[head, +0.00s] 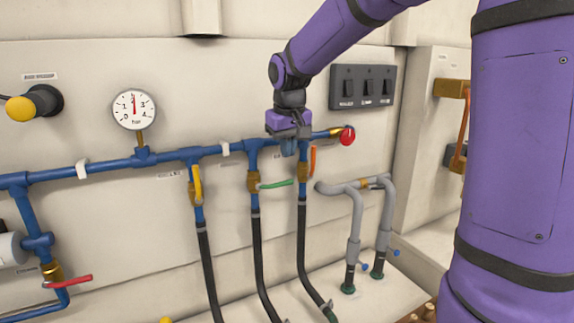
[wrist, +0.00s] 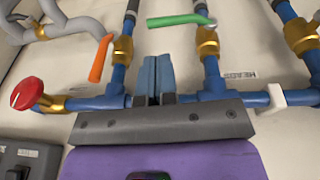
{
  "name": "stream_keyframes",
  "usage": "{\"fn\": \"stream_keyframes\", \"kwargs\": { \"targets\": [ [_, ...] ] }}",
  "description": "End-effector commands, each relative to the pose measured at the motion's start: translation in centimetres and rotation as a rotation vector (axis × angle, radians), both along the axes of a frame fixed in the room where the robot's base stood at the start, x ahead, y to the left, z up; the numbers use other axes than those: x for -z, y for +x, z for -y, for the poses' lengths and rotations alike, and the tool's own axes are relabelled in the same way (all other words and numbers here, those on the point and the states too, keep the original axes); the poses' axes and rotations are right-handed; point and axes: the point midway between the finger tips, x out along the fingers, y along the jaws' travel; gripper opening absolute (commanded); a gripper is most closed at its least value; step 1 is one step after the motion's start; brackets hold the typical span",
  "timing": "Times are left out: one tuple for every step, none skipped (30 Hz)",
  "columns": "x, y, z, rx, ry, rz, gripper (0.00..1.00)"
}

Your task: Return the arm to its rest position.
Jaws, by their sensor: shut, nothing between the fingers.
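My purple gripper (head: 289,148) is in front of the blue pipe on the wall, near the upper end of the rightmost branch with a black hose. Its two blue-grey fingers (wrist: 155,76) are together in the wrist view, with nothing between them. They overlap the blue pipe in that view; I cannot tell whether they touch it. The orange lever (head: 312,160) hangs close to the right of the gripper and also shows in the wrist view (wrist: 101,60). My arm reaches down to the gripper from the upper right.
The green lever (head: 277,184) and yellow lever (head: 197,182) are to the left. A red knob (head: 347,136) is to the right, below a black switch panel (head: 362,88). A gauge (head: 134,108) is at left. Grey pipes (head: 354,205) stand lower right.

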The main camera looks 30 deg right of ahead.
Motion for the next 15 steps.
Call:
{"fn": "stream_keyframes", "kwargs": {
  "targets": [
    [-1.1, -0.2, 0.0, 0.000, 0.000, 0.003, 0.00],
    [-1.8, -0.3, 0.0, 0.000, 0.000, 0.004, 0.00],
    [-2.6, -0.5, 0.0, 0.000, 0.000, 0.003, 0.00],
    [-3.1, -0.6, 0.0, 0.000, 0.000, 0.003, 0.00],
    [-3.6, -0.7, 0.0, -0.001, 0.000, 0.002, 0.00],
    [-4.4, -0.8, 0.0, 0.000, 0.000, 0.003, 0.00],
    [-4.9, -1.0, 0.0, -0.001, 0.000, 0.002, 0.00],
    [-5.3, -1.1, 0.0, -0.001, 0.000, 0.002, 0.00],
    [-5.8, -1.2, 0.0, -0.001, 0.000, 0.001, 0.00],
    [-6.2, -1.2, 0.0, -0.001, 0.000, 0.001, 0.00],
    [-6.5, -1.3, 0.0, -0.001, 0.000, 0.001, 0.00],
    [-6.8, -1.3, 0.0, -0.001, 0.000, 0.001, 0.00],
    [-7.0, -1.4, 0.0, -0.001, 0.000, 0.000, 0.00],
    [-7.2, -1.5, 0.0, -0.001, 0.000, -0.001, 0.00],
    [-7.4, -1.5, 0.0, -0.001, 0.000, -0.001, 0.00]
  ]
}}
